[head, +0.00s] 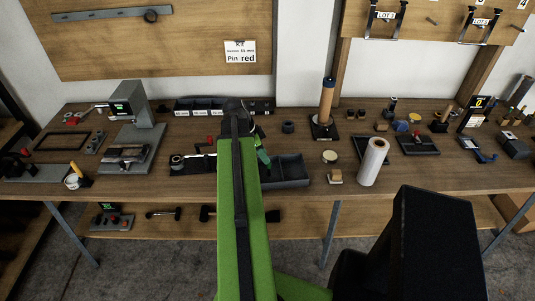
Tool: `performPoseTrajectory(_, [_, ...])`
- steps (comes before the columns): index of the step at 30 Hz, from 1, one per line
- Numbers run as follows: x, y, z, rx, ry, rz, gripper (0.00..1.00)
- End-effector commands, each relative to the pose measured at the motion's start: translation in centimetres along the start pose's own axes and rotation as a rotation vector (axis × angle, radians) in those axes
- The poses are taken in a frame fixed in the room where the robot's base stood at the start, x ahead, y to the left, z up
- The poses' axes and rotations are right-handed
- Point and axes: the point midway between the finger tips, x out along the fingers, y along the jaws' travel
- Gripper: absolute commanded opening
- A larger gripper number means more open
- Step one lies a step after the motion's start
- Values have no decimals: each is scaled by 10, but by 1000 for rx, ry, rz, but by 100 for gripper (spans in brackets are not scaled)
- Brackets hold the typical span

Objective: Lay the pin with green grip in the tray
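A green-gripped piece (263,154), which looks like the pin with green grip, shows just right of my arm. It is tilted, with its upper end close to my gripper, and part of it is hidden behind the arm. A dark grey tray with compartments (292,183) sits on the bench just right of my arm. The green piece overlaps the tray's left side in the picture; I cannot tell whether they touch. My gripper (237,108) is at the far end of my green arm, above the bench. Its fingers are hidden, so its hold on the green piece is unclear.
A dark fixture with a red-topped piece (197,161) lies left of my arm. A white roll (372,162) and a small wooden block (335,177) stand right of the tray. A tall wooden-handled tool (327,103) stands behind. A grey press (137,124) is at left.

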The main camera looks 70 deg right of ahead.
Motion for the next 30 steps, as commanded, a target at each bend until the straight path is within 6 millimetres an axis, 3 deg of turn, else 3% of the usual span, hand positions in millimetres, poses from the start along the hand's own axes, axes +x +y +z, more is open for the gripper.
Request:
performPoseTrajectory(1, [-24, 0, -5, -2, 0, 0, 35])
performPoseTrajectory(3, [-41, 0, -5, -1, 0, 0, 35])
performPoseTrajectory(9, [-73, 0, -3, 0, 0, 1, 35])
performPoseTrajectory(22, [-76, 0, 7, -24, -4, -3, 35])
performPoseTrajectory(23, [-80, -2, 15, -54, -8, -9, 35])
performPoseTrajectory(26, [-102, -4, 76, -278, -40, -48, 35])
performPoseTrajectory(29, [-138, 7, 175, -658, -84, -115, 35])
performPoseTrajectory(30, [-153, 18, 217, -827, -100, -146, 35])
